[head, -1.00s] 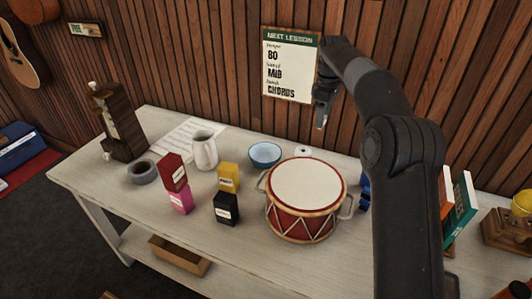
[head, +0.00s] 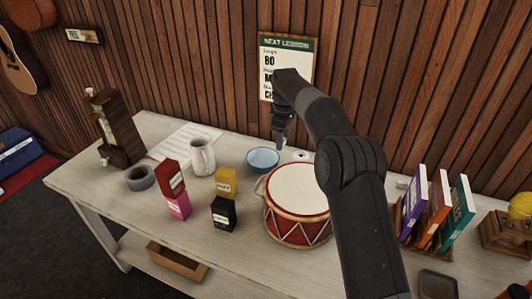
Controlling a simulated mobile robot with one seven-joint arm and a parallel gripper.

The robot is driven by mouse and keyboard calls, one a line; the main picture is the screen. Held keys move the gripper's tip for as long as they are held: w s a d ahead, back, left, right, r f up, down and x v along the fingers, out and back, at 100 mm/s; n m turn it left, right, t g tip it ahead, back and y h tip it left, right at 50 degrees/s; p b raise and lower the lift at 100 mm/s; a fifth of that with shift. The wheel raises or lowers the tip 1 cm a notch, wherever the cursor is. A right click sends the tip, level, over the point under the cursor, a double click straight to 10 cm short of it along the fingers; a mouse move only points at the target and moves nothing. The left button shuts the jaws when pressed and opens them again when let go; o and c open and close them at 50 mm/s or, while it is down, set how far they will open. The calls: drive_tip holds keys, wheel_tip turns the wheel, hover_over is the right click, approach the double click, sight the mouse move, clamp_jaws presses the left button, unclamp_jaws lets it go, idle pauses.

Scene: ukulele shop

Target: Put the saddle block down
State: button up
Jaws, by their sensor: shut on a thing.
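My gripper (head: 282,138) hangs fingers down above the back of the table, near the blue bowl (head: 262,160). It is shut on a small pale piece (head: 280,146), which shows only as a light tip below the dark fingers. This is likely the saddle block, but it is too small to make out its shape. The piece appears near the bowl's right rim in the picture; I cannot tell its exact height above the table.
A red drum (head: 297,205) stands in front of the gripper. Books (head: 436,210) stand right. The table's front left (head: 110,190) is clear.

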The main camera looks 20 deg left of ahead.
drive_tip(key=a+f, duration=0.5)
drive_tip(key=f, duration=0.2)
drive_tip(key=shift+s+a+f, duration=0.15)
drive_tip(key=shift+a+f, duration=0.05)
drive_tip(key=shift+a, duration=0.15)
drive_tip(key=shift+f, duration=0.55)
drive_tip(key=shift+f, duration=0.1)
drive_tip(key=o, duration=1)
drive_tip(key=shift+c, duration=0.2)
